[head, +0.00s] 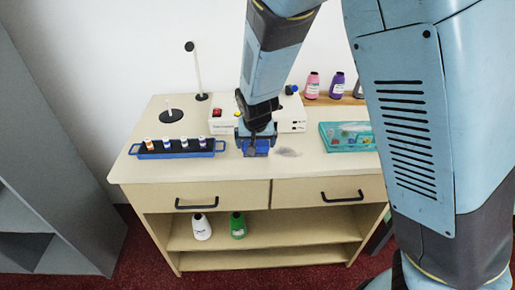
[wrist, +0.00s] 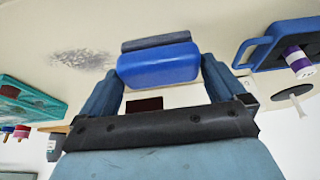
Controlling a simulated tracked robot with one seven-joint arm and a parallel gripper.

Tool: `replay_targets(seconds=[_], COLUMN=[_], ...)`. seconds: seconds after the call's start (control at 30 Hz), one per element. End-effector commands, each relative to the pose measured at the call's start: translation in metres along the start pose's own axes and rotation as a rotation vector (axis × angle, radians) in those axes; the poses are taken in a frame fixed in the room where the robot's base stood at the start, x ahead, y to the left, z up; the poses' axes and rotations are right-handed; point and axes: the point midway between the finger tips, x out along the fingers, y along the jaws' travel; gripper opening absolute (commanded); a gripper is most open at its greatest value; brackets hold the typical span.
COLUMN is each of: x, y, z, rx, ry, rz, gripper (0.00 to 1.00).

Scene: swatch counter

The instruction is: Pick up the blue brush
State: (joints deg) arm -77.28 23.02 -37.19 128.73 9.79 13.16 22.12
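The blue brush (wrist: 158,66), a rounded blue block with a dark grey strip along its far side, sits between my gripper's fingers (wrist: 160,80) in the wrist view. The fingers press close on both its ends, with no clear gap. In the head view my gripper (head: 256,146) points down at the front middle of the counter, with the brush (head: 262,151) partly hidden by it. I cannot tell whether the brush touches the counter.
A grey smudge (head: 288,153) lies just right of the brush. A blue rack (head: 178,154) with several spools stands left, a teal tray (head: 345,147) right. A white box (head: 222,124) stands behind. The counter (head: 290,172) is clear in front.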

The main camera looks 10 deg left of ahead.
Motion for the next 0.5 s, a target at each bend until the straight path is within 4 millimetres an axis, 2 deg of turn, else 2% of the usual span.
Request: replay_targets(seconds=[0.03, 0.33, 0.5], x=[-0.0001, 0.0001, 0.0002], y=[0.0000, 0.0001, 0.0001], z=[0.0000, 0.0006, 0.0009], rx=[0.000, -0.001, -0.001], ry=[0.000, -0.001, -0.002], rz=[0.000, 0.001, 0.001], gripper=[0.91, 0.63, 0.62])
